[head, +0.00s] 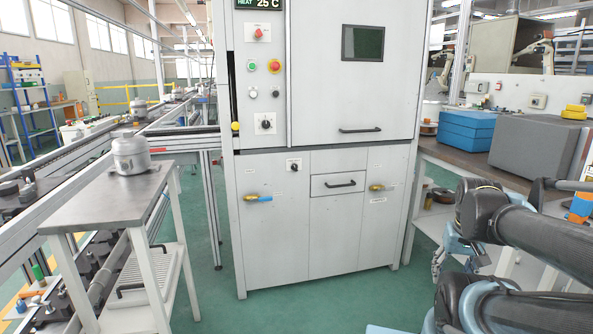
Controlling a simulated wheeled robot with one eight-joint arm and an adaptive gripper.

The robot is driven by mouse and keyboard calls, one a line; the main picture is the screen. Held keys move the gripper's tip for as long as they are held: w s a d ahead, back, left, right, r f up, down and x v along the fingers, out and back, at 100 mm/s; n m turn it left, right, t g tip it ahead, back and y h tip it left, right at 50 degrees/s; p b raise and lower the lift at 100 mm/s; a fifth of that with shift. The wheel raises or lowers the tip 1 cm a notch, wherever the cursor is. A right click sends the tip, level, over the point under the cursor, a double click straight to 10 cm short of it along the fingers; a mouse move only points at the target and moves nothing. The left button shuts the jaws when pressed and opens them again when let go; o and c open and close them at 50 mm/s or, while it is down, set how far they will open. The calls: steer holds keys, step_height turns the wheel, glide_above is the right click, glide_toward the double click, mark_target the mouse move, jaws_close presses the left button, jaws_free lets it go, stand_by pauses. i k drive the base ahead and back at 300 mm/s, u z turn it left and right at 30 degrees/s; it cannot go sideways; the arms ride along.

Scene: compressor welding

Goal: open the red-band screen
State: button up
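I see no screen with a red band in the head view. The grey cabinet (300,215) in the middle has a large upper front panel (325,90) with a small dark window (362,43) and a black bar handle (360,130). This panel appears closed, its lower edge just above the lower cabinet doors. My arm reaches in from the right edge. My gripper (447,262) hangs at the lower right, in front of the bench and apart from the cabinet. Its fingers are small and partly hidden by my arm, so their opening is unclear.
A side table (90,205) with a grey compressor (130,154) stands left, beside a conveyor line. Two valves with blue (258,198) and yellow (381,187) handles stick out of the cabinet. A bench with blue boxes (466,130) stands right. Green floor before the cabinet is clear.

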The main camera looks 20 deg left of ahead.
mark_target(235, 125)
steer(key=u, duration=1.4)
steer(key=k, duration=0.4)
steer(key=z, duration=0.45)
steer(key=i, duration=1.05)
steer(key=u, duration=0.15)
